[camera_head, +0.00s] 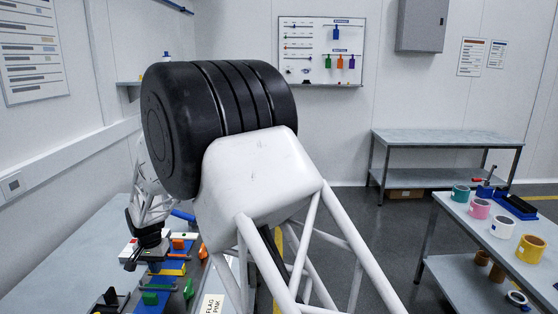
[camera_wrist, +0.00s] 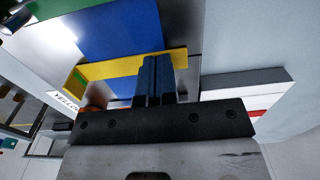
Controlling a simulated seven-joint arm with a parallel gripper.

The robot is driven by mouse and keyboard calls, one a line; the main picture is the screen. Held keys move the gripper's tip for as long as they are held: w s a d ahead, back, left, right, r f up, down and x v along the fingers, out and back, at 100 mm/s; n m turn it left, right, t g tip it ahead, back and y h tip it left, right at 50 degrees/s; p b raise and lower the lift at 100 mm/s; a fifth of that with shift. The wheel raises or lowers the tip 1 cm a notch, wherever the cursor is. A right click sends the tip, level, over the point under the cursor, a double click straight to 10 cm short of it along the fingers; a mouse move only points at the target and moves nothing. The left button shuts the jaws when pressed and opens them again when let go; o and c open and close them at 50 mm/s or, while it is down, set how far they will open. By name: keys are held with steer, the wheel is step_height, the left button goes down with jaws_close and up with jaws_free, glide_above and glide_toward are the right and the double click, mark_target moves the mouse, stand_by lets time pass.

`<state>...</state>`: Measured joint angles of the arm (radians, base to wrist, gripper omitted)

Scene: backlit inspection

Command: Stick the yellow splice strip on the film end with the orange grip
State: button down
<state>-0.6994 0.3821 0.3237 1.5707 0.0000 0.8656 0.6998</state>
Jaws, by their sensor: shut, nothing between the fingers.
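A yellow strip (camera_head: 168,272) lies across the blue film (camera_head: 160,283) on the left bench. In the wrist view the yellow strip (camera_wrist: 105,67) crosses the blue film (camera_wrist: 120,35), and my fingers hide part of it. My gripper (camera_wrist: 155,68) is shut and empty, its fingertips over or at the strip; I cannot tell whether they touch. An orange piece (camera_head: 179,244) stands at the far end of the blue film. A bit of orange (camera_wrist: 95,103) also shows in the wrist view.
Green pieces (camera_head: 150,298) and another orange piece (camera_head: 203,251) are close by. A white block with a red stripe (camera_wrist: 255,105) lies right of my fingers. My arm hides much of the bench's right side.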

steer(key=shift+r, duration=0.15)
steer(key=shift+r, duration=1.85)
step_height(320, 180, up, 8)
steer(key=shift+d+f, duration=0.1)
steer(key=shift+f, duration=0.1)
glide_toward(173, 272)
stand_by(0.5)
steer(key=shift+f, duration=0.15)
steer(key=shift+f, duration=3.4)
